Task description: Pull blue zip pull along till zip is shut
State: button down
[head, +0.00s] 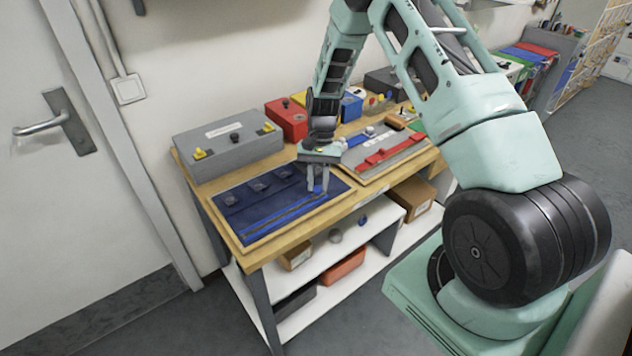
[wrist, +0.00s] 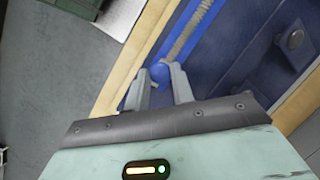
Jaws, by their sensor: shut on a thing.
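My gripper (head: 318,182) points down over the right end of a dark blue fabric panel (head: 245,208) in a wooden frame. In the wrist view its fingers (wrist: 160,82) are closed around the blue zip pull (wrist: 159,72). The blue zip pull also shows between the fingertips in the head view (head: 317,190). The zip (head: 280,219) runs along the front of the panel in a bright blue band. In the wrist view a stretch of pale zip teeth (wrist: 196,28) leads away from the pull. The zip beneath the fingers is hidden.
A grey box (head: 228,147) with yellow parts stands behind the panel, a red box (head: 288,118) to its right. A second board with red strips (head: 385,155) lies right of the panel. Below the wooden bench (head: 262,256) are shelves with boxes.

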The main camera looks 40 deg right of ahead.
jog(key=c, duration=1.2)
grip_release()
jog(key=shift+d, duration=0.35)
jog(key=shift+a, duration=0.1)
jog(key=b+v, duration=0.3)
jog(key=v, duration=1.4)
jog(key=shift+r+b, duration=0.25)
jog(key=shift+b, duration=0.05)
jog(key=s+a+r+n+h, duration=0.1)
jog(key=s+a+n, duration=0.25)
jog(key=a, duration=0.45)
jog(key=s+a+r+n+t, duration=0.15)
jog(key=s+a, duration=0.25)
jog(key=a, duration=0.4)
jog(key=s+a+r+n+h, duration=0.1)
jog(key=s+a+r+n, duration=0.2)
jog(key=a, duration=0.5)
jog(key=s+a+f+n, duration=0.1)
jog(key=s+a+n, duration=0.1)
jog(key=s, duration=0.5)
jog(key=s+a+f+n+t, duration=0.1)
jog(key=s+a+n, duration=0.2)
jog(key=s, duration=0.4)
jog(key=s+a+f+n, duration=0.1)
jog(key=s+a+n, duration=0.1)
jog(key=s, duration=0.5)
jog(key=shift+s+a+n+t+h, duration=0.15)
jog(key=shift+s+n+t+h, duration=0.2)
jog(key=shift+n, duration=0.55)
